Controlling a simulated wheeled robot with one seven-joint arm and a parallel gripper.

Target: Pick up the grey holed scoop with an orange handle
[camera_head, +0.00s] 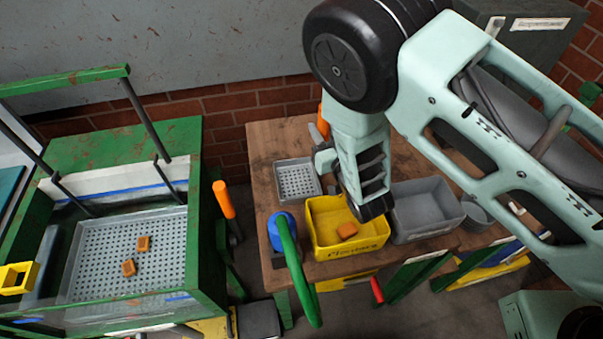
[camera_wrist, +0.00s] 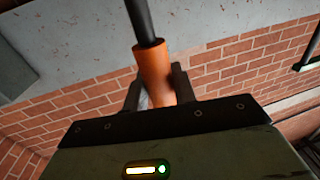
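The grey holed scoop (camera_head: 297,181) has a square perforated pan at the back left of the wooden table. An orange handle (camera_head: 323,121) rises beside it, partly behind my arm. My gripper (camera_head: 324,158) is at the pan's back right, close to that handle. In the wrist view, an orange handle (camera_wrist: 153,72) with a dark rod stands between the two dark fingers of my gripper (camera_wrist: 158,88). A narrow pale strip shows beside the left finger. I cannot tell whether the fingers press on the handle.
A yellow bin (camera_head: 322,247) with an orange block and a grey bin (camera_head: 425,232) stand near my arm. A blue tool with a green handle (camera_head: 290,262) is in front. Left is a green frame (camera_head: 192,140) with a perforated tray (camera_head: 100,250); another orange handle (camera_head: 225,199) stands beside it.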

